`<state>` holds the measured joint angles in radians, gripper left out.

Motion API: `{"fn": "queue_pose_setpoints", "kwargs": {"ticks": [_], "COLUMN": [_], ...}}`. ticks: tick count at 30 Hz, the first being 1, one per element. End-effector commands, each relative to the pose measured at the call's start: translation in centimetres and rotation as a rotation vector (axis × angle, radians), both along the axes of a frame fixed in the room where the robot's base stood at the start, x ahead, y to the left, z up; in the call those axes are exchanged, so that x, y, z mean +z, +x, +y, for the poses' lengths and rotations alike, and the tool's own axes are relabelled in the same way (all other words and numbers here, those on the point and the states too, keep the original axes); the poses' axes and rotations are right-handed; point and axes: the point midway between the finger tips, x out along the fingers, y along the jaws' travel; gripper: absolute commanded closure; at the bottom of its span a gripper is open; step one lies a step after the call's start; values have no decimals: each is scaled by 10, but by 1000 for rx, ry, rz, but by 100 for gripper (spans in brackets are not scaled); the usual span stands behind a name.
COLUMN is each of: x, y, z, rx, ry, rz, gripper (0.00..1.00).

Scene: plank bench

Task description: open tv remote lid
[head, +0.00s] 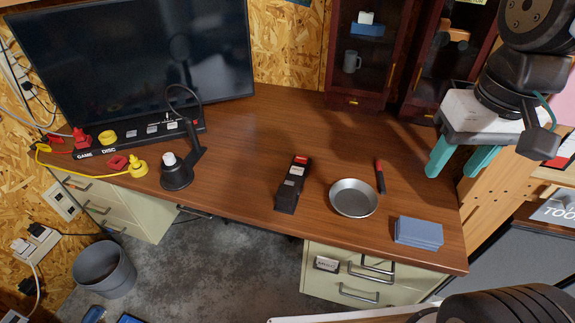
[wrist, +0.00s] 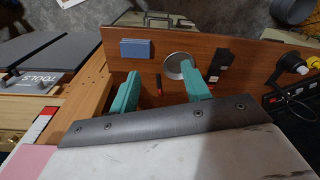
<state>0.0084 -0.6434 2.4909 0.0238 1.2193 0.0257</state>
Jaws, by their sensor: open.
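The TV remote (head: 292,185) is a dark, long block with a red part at its far end and a pale label, lying on the middle of the wooden bench. It also shows in the wrist view (wrist: 221,68), near the metal bowl. I cannot tell its lid apart from its body. My gripper (head: 458,168) has two teal fingers and hangs above the right end of the bench, well to the right of the remote. In the wrist view its fingers (wrist: 160,95) are apart, with nothing between them.
A metal bowl (head: 354,198), a red and black pen-like tool (head: 380,176) and blue-grey pads (head: 418,232) lie right of the remote. A large screen (head: 135,60) and dark cabinets (head: 368,50) are behind.

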Motion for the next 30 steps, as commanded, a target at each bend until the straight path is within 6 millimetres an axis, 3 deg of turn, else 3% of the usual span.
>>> {"fn": "queue_pose_setpoints", "kwargs": {"ticks": [8, 14, 18, 24, 30], "x": [-10, -49, -92, -158, -198], "y": [103, 175, 218, 259, 273], "z": [55, 104, 141, 187, 210], "rx": [-59, -126, -178, -249, -289], "ry": [61, 83, 86, 78, 68], "rz": [143, 251, 326, 413, 458], "gripper": [53, 53, 53, 53, 53]}}
